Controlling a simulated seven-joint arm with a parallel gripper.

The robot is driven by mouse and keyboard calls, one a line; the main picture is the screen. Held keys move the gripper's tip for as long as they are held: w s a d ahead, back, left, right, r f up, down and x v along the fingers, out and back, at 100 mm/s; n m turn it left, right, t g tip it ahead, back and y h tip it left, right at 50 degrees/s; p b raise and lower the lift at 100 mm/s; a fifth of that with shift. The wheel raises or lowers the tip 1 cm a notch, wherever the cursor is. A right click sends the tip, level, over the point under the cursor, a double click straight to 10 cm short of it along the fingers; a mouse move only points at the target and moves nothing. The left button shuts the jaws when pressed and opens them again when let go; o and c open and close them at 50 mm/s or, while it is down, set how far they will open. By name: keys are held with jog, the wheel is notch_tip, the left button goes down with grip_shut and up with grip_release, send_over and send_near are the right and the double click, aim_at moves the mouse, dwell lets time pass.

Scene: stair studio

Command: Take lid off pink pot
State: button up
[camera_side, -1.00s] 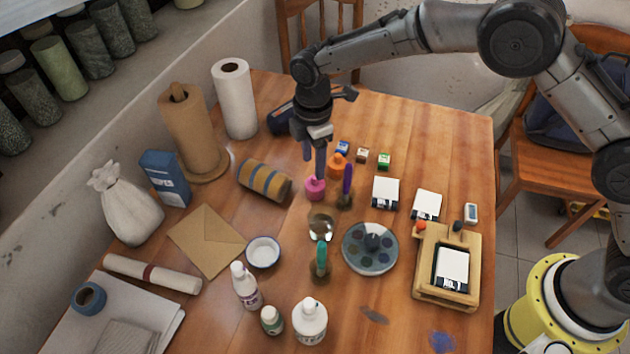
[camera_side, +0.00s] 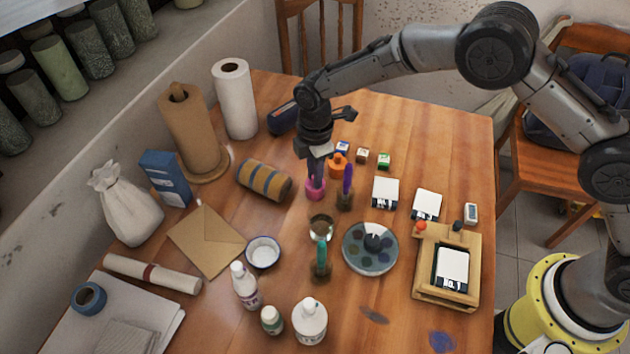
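The small pink pot (camera_side: 316,190) stands upright on the wooden table, near the middle of the side view. My gripper (camera_side: 315,174) points straight down over it, with its fingertips at the top of the pot. The fingers cover most of the pot's top, so I cannot make out the lid or whether the fingers touch it. I also cannot tell whether the fingers are open or closed around the lid.
An orange pot (camera_side: 337,164) stands close behind and right of the pink pot. A purple upright tool (camera_side: 347,180) in a dark holder is just right. Small paint cubes (camera_side: 362,155) sit behind.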

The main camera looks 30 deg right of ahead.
grip_shut()
